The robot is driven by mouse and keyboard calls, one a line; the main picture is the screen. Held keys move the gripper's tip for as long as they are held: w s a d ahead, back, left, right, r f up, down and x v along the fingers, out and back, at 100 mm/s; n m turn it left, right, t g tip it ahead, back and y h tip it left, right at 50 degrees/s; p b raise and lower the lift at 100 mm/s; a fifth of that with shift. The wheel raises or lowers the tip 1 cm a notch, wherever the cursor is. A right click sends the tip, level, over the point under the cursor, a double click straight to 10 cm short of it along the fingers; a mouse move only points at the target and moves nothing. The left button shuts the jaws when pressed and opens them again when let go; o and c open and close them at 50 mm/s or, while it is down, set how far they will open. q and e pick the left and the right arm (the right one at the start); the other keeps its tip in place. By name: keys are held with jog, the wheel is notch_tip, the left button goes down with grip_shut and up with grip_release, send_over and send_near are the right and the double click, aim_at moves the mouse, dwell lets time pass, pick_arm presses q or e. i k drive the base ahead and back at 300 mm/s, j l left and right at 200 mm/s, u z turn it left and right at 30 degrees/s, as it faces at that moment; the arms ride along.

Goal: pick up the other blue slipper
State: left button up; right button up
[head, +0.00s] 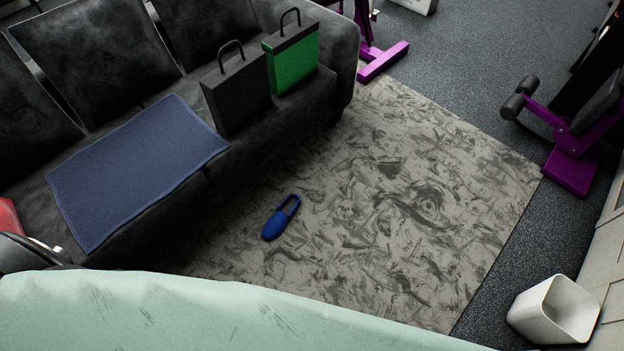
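One blue slipper (281,218) lies on the patterned grey rug (440,170), a little in front of the dark sofa. Its closed toe points toward the lower left of the picture and its open heel toward the upper right. Nothing touches it except the rug. No second slipper shows in this view. Neither of my grippers is in view.
The dark sofa (110,60) holds a blue cloth (135,170), a black bag (236,92) and a green bag (292,62). A pale green surface (180,315) fills the near edge. Purple gym equipment (572,165) stands right.

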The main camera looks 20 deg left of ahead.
aim_at(274, 228)
jog(key=u, duration=0.85)
